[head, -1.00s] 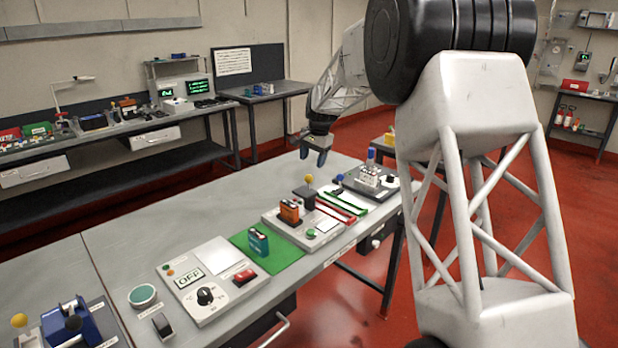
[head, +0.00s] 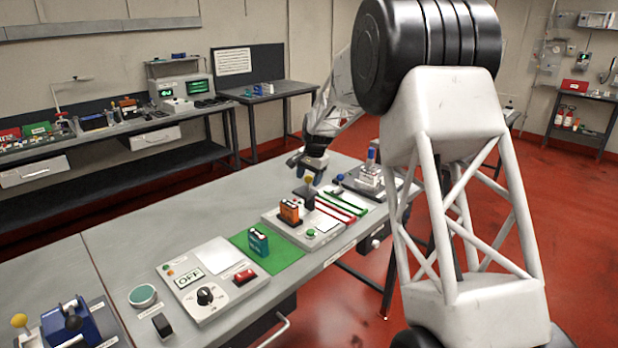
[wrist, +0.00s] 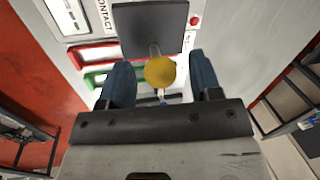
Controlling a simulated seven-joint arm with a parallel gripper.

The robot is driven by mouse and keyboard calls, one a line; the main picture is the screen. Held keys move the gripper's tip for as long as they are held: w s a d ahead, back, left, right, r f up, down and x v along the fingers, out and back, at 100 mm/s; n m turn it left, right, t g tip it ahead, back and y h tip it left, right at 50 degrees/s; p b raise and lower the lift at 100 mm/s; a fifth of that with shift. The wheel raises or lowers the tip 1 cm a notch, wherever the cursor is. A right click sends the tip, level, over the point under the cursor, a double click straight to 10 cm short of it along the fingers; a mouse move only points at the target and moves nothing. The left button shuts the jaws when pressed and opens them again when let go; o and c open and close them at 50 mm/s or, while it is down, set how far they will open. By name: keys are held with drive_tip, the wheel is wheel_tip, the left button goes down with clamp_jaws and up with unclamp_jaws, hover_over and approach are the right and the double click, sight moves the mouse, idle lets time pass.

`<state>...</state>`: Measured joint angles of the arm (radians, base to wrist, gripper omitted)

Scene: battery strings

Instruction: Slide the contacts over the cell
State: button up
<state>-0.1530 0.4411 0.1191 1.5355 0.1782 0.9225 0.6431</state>
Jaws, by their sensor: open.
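A yellow ball knob (head: 309,180) stands on a short stem on the dark contact block (head: 304,196), on the work table. My gripper (head: 308,170) is open at the knob, with its fingers pointing down. In the wrist view the yellow knob (wrist: 160,72) sits between the two blue fingers (wrist: 160,80), with gaps on both sides. The dark block (wrist: 150,28) lies beyond it, beside the printed word CONTACT. An orange cell (head: 290,211) stands upright in a pale board just nearer than the block.
A teal cell (head: 258,241) stands on a green mat (head: 283,254). A panel reading OFF (head: 190,277) with a black dial is nearer. Red and green strips (head: 340,208) lie right of the block, and a device with a blue top (head: 370,178) stands beyond.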

clamp_jaws()
drive_tip(key=shift+s+a, duration=2)
unclamp_jaws()
drive_tip(key=shift+r, duration=0.2)
wheel_tip(320, 180, up, 7)
drive_tip(key=d, duration=0.1)
drive_tip(key=shift+s+r, duration=0.2)
drive_tip(key=shift+s, duration=0.25)
drive_tip(key=shift+d, duration=0.1)
